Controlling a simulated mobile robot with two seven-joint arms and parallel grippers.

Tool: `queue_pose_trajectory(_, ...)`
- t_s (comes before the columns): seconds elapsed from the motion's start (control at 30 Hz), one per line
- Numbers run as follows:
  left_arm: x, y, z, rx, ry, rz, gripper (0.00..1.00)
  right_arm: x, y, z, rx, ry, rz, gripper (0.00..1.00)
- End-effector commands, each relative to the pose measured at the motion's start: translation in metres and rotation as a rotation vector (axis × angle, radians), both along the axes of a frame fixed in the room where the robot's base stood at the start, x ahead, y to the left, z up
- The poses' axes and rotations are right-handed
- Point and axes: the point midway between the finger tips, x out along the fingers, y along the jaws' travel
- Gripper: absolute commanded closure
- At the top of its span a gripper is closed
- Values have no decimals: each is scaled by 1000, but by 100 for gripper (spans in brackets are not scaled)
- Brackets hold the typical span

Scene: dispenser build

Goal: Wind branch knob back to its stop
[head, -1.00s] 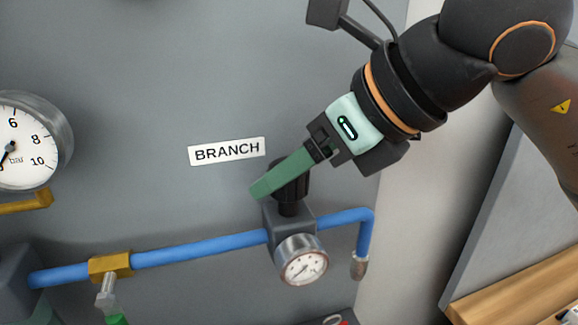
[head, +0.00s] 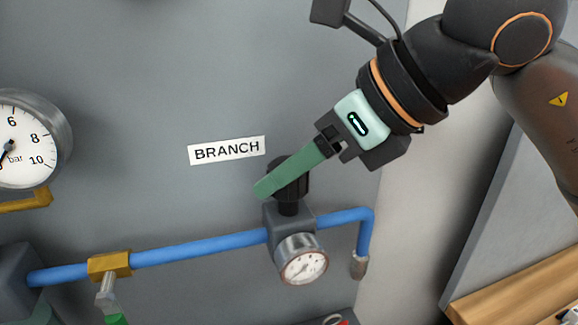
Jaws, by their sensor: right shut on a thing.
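The branch knob (head: 291,188) is black and ribbed. It stands on top of a dark grey regulator block (head: 288,222) below and right of the BRANCH label (head: 227,150). A small round gauge (head: 302,262) sits on the front of the block. My right gripper (head: 268,184) reaches in from the upper right. Its green fingers are shut on the knob and cover its upper part. The far finger is hidden behind the near one. My left gripper is out of view.
A blue pipe (head: 200,246) runs through the block, with a brass valve (head: 110,265) at the left. A large bar gauge (head: 25,140) is at the left edge. The grey panel (head: 130,80) above the label is clear. A wooden surface (head: 520,290) is at the lower right.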

Motion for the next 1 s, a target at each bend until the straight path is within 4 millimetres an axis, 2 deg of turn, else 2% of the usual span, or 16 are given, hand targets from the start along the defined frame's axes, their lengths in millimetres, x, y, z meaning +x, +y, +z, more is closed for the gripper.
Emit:
queue_pose_trajectory(0.23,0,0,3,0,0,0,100,1,0,2,6,6,190,100)
queue_pose_trajectory(0.6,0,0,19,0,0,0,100,1,0,3,7,5,493,100)
queue_pose_trajectory(1.0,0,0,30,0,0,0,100,0,0,2,4,2,676,100)
